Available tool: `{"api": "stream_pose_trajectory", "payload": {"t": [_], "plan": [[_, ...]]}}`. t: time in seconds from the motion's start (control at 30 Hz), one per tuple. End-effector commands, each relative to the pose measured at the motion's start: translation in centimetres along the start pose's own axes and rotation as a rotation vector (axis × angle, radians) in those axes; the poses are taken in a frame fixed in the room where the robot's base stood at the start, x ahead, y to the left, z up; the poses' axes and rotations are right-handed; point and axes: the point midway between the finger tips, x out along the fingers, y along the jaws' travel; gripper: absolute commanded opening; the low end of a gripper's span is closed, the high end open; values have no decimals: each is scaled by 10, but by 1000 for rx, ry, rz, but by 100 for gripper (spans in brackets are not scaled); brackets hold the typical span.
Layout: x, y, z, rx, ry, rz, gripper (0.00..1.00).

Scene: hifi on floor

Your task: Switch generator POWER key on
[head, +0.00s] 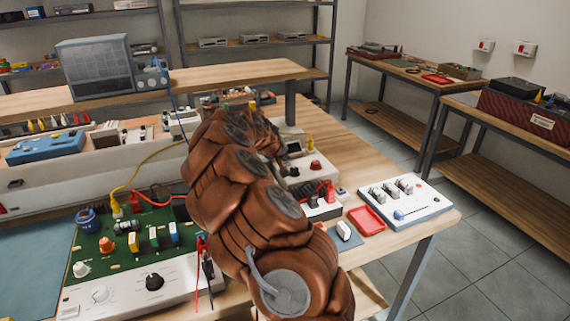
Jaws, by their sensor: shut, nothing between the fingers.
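My copper-coloured arm rises from the bottom middle and bends over the bench, and its far end is hidden behind its own links. My gripper cannot be made out in the head view. A white instrument box (308,178) with a red knob (315,165) and a small dark display stands just right of the arm, partly covered by it. I cannot tell whether this is the generator. No POWER label or key can be read. A green circuit board unit (108,258) at the lower left has a white front panel with a black knob (154,282).
A white panel with switches (405,203), a red tray (367,219) and a small black-and-white box with a red plug (323,206) sit at the bench's right end. A blue multimeter-like box (45,147) lies at left. Tiled floor (480,240) is clear at right.

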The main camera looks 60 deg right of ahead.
Motion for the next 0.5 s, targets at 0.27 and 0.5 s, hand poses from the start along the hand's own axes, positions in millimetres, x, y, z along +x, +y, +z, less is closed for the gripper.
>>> {"api": "stream_pose_trajectory", "payload": {"t": [0.27,0.5], "plan": [[0,0,0,0,0,0,0],[5,-4,4,-1,-1,0,0]]}}
